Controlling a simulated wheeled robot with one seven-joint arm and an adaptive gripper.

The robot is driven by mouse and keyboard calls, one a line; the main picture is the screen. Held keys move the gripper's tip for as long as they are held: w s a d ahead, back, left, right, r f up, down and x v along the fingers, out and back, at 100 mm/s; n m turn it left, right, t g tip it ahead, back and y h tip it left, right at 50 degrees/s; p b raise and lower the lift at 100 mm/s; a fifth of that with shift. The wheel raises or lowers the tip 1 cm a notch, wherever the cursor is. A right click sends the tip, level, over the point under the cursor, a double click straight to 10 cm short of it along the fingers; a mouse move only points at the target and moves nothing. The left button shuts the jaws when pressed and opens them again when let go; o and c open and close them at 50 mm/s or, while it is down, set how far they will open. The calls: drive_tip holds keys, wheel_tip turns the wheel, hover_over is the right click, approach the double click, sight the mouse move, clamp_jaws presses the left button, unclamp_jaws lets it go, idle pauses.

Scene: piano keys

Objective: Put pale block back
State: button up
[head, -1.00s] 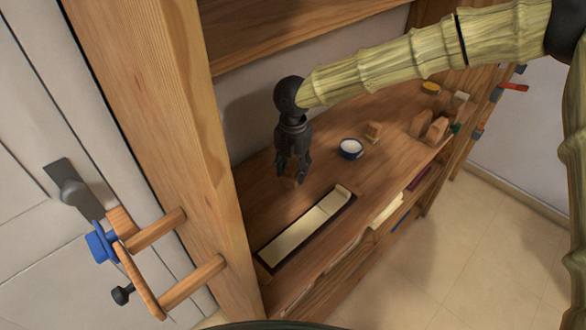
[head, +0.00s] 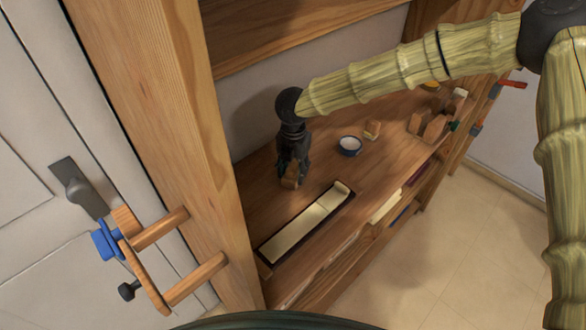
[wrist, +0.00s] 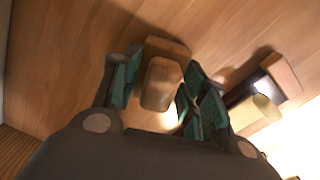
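A tan wooden block (head: 291,180) is at my gripper (head: 292,172), low over the shelf on the left. In the wrist view the block (wrist: 161,84) lies between the teal-padded fingers (wrist: 163,68). The fingers are close to its sides, and a narrow gap shows beside the left one. I cannot tell whether they press on it, or whether the block is lifted. A long dark tray (head: 268,263) with a pale strip (head: 305,221) in it lies in front of the gripper. I cannot tell for sure which thing is the pale block.
A small blue-rimmed white bowl (head: 350,145) and a small wooden block (head: 372,129) stand right of the gripper. More wooden blocks (head: 434,128) stand farther right. Bare shelf lies between gripper and bowl.

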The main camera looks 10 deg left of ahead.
sight(293, 166)
drive_tip(key=o, duration=0.4)
drive_tip(key=shift+s+r+b, duration=0.1)
drive_tip(key=shift+r+b, duration=0.8)
drive_tip(key=shift+r, duration=3.05)
